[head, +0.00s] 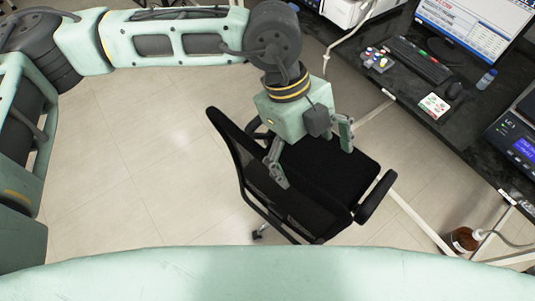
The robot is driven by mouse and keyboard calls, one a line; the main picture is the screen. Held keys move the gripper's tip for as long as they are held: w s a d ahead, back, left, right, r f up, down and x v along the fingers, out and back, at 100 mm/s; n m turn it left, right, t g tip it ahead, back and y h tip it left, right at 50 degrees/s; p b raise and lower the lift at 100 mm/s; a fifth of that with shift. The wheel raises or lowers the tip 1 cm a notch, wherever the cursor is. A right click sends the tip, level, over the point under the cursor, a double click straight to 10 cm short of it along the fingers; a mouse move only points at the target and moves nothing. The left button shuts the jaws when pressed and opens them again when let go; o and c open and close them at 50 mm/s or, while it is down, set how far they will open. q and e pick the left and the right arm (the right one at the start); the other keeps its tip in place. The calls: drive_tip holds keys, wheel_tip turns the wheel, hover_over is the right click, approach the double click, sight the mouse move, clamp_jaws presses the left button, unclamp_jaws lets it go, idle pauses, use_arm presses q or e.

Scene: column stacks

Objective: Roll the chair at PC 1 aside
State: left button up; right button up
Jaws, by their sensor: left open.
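A black office chair (323,176) with a mesh backrest (262,178) and armrests stands on the tiled floor in the middle of the head view. Its backrest is toward the left and its seat faces the desk on the right. My left gripper (312,168) hangs over the chair, its two fingers spread apart, one near the backrest and one over the seat. I cannot tell whether a finger touches the chair. The gripper body hides part of the chair's far side. My right gripper does not show.
A black desk (405,98) on the right carries a monitor (478,28), a keyboard (420,60), a mouse (454,90) and small items. A brown bottle (462,240) stands on the floor by the white desk frame. The tiled floor (150,170) left of the chair is clear.

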sight(267, 154)
use_arm(q)
drive_tip(key=w+a+n+t+y, duration=0.2)
drive_tip(key=w+a+t+y, duration=0.15)
drive_tip(key=w+a, duration=0.4)
drive_tip(key=shift+g, duration=0.45)
drive_tip(key=f, duration=0.2)
drive_tip(key=f+b, duration=0.1)
drive_tip(key=f, duration=0.3)
drive_tip(key=shift+s+a+f, duration=0.2)
drive_tip(key=shift+s, duration=0.15)
wheel_tip(267, 154, down, 7)
drive_tip(key=b, duration=0.8)
drive_tip(key=shift+r, duration=0.2)
drive_tip(key=shift+r, duration=0.1)
drive_tip(key=shift+c, duration=0.4)
